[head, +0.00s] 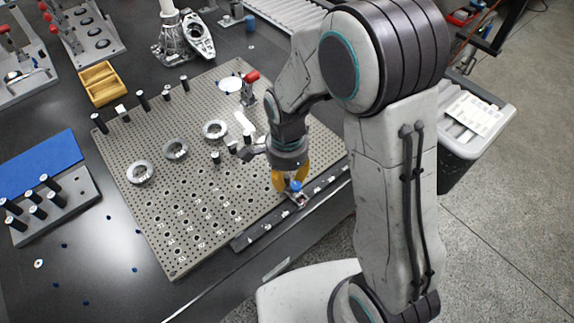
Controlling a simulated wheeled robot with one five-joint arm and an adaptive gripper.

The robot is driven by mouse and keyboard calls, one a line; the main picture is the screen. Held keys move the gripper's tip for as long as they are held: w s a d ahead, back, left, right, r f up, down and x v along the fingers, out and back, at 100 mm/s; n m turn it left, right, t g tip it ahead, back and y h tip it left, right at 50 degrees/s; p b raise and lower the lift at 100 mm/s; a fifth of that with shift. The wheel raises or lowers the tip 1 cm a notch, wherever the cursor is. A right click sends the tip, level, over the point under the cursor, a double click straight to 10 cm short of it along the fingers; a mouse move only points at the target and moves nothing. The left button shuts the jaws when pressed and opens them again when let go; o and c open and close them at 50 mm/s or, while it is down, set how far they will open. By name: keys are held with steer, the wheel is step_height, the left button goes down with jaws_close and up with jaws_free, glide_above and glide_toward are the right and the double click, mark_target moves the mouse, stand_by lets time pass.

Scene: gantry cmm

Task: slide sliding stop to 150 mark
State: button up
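The sliding stop (298,200) is a small metal block with a blue knob (296,181) on top. It sits on the dark rail (258,238) along the near edge of the perforated plate, right of the rail's middle. The rail carries small pale marks, too small to read, so I cannot tell which is 150. My gripper (291,183) points down at the stop, its yellow fingers at the blue knob. I cannot tell whether they are closed on it or just around it.
The perforated plate (180,222) holds several metal rings (140,172), black pins and a red-handled clamp (249,88). The rail left of my gripper looks clear.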

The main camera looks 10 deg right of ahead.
step_height(320, 180, up, 12)
steer(key=shift+f, duration=0.2)
stand_by(0.4)
stand_by(0.4)
step_height(320, 180, up, 10)
steer(key=n+t+p, duration=0.2)
steer(key=n+p, duration=0.4)
glide_above(287, 175)
steer(key=s+d, duration=0.6)
steer(key=s+d+r+n+t+p, duration=0.1)
steer(key=s+d+r+n+p, duration=0.3)
steer(key=s+n, duration=0.4)
steer(key=shift+r+p, duration=0.75)
steer(key=shift+p, duration=0.05)
